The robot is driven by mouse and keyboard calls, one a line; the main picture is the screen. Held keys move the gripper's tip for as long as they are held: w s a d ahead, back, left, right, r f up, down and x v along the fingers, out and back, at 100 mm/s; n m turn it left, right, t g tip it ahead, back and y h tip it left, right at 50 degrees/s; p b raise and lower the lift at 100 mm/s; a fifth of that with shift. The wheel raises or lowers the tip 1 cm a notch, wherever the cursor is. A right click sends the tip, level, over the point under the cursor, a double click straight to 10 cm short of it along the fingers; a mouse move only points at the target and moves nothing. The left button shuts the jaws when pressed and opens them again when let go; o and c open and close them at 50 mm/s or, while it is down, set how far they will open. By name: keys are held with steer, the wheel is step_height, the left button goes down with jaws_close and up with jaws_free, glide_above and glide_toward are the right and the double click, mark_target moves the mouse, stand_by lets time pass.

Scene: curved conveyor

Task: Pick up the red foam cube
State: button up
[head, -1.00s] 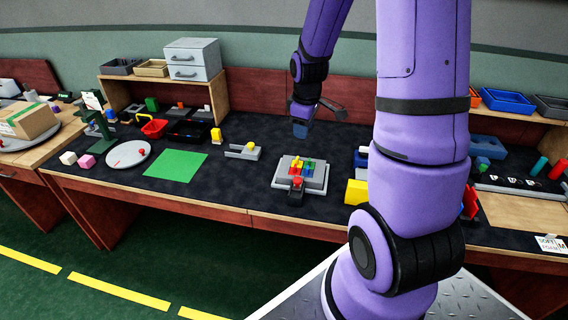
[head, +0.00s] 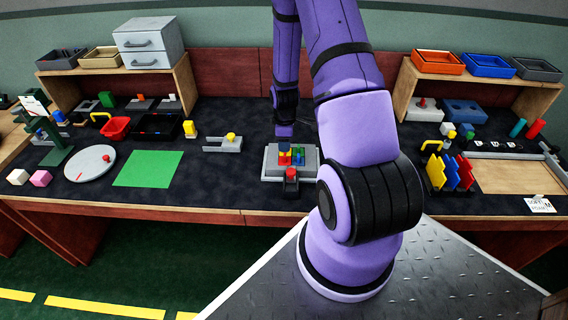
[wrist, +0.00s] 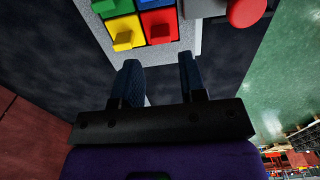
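I cannot make out a red foam cube for certain in either view. My gripper (head: 285,135) is pointed down over the back of a grey block fixture (head: 270,172). In the wrist view, the two dark fingers of my gripper (wrist: 160,72) are apart with nothing between them. The fixture holds red, yellow, blue and green pieces; its red piece (wrist: 160,25) and yellow piece (wrist: 124,35) lie just beyond the fingertips. A round red knob (wrist: 245,11) stands beside them.
A green mat (head: 148,168), a round grey disc (head: 90,163) and a red bin (head: 115,128) lie to the left. Upright coloured panels (head: 450,172), a wooden board (head: 515,177) and a foam label card (head: 540,205) are at right.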

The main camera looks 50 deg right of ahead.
mark_target(285, 154)
steer(key=shift+s+f, duration=0.1)
steer(key=shift+f, duration=3.1)
steer(key=c, duration=0.7)
